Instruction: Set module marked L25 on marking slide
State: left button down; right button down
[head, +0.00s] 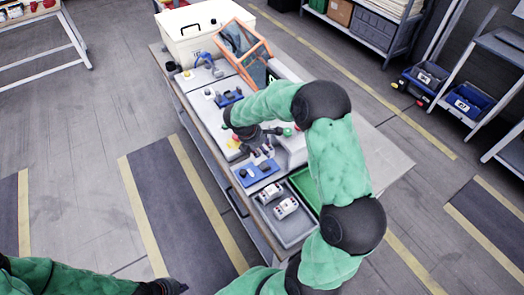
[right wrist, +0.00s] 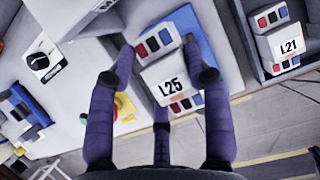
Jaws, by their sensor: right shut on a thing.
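The white module marked L25 (right wrist: 172,86), with red, blue and dark blocks at its ends, is between the purple fingers of my right gripper (right wrist: 160,72), which is shut on it. A blue plate (right wrist: 192,28) shows just behind the module; I cannot tell whether they touch. In the head view my right gripper (head: 262,147) is over the bench, partly hidden by its arm, with the blue plate (head: 258,173) near it. A blue fixture with dark parts (head: 230,97) stands farther back; neither blue thing is labelled as the marking slide. My left gripper (head: 172,287) is at the bottom edge, away from the bench.
A grey tray (head: 267,226) holds white modules, one marked L21 (right wrist: 289,46) in the wrist view. A green tray (head: 306,187) is beside it. A dark rotary knob (right wrist: 40,62) and a yellow-based button (right wrist: 124,106) are near the gripper. An orange-framed guard (head: 265,52) stands at the back.

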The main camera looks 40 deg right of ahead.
jog(key=shift+f+b, duration=1.7)
jog(key=shift+f, duration=0.35)
jog(key=shift+d, duration=0.1)
jog(key=shift+f, duration=0.7)
dwell(1.1)
dwell(0.4)
jog(key=shift+c, duration=2.2)
grip_release()
jog(key=shift+f, duration=0.1)
jog(key=v, duration=1.2)
